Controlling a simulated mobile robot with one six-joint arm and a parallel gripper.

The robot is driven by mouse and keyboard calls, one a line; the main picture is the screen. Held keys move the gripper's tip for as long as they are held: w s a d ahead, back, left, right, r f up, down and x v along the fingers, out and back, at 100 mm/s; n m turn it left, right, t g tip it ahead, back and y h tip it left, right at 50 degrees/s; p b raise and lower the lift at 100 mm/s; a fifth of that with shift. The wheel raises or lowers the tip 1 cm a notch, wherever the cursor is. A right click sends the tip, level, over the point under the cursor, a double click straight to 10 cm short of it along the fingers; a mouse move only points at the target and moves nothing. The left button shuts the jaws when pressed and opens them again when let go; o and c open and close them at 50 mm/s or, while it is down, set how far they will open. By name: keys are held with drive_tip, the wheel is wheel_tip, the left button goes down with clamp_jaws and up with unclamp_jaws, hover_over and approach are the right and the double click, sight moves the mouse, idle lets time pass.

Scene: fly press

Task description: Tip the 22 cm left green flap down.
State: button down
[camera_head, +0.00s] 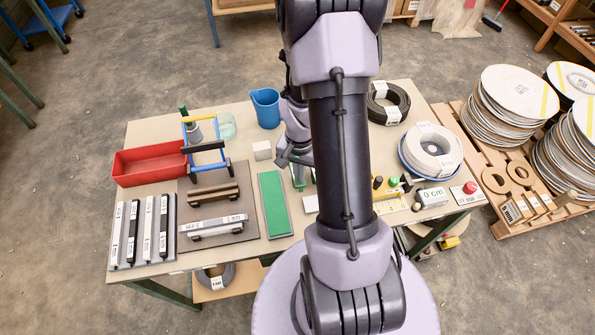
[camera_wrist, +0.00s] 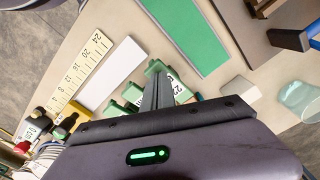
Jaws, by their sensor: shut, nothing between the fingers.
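Small green parts (camera_wrist: 132,91) with a white label reading 22 (camera_wrist: 177,88) sit close around my gripper's fingers in the wrist view. I cannot tell from this how the flap is tilted. My gripper (camera_wrist: 160,80) is shut and empty, its fingers in front of these parts and hiding some of them; I cannot tell whether they touch. In the head view my arm hides most of this spot, and only a bit of green (camera_head: 298,182) shows. A long green panel with a pale border (camera_head: 274,203) lies on the table; it also shows in the wrist view (camera_wrist: 190,35).
A white strip (camera_wrist: 108,80) and a yellow ruler (camera_wrist: 85,65) lie near the green parts. A pale block (camera_head: 262,150), a blue jug (camera_head: 265,108), a red bin (camera_head: 149,163) and a wire coil (camera_head: 432,150) stand around. Several bars fill the table's left.

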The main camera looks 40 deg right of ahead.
drive_tip(key=shift+f+b, duration=0.75)
drive_tip(key=shift+f, duration=0.1)
idle(0.3)
wheel_tip(320, 180, up, 7)
drive_tip(key=p, duration=0.5)
drive_tip(key=shift+r, duration=0.15)
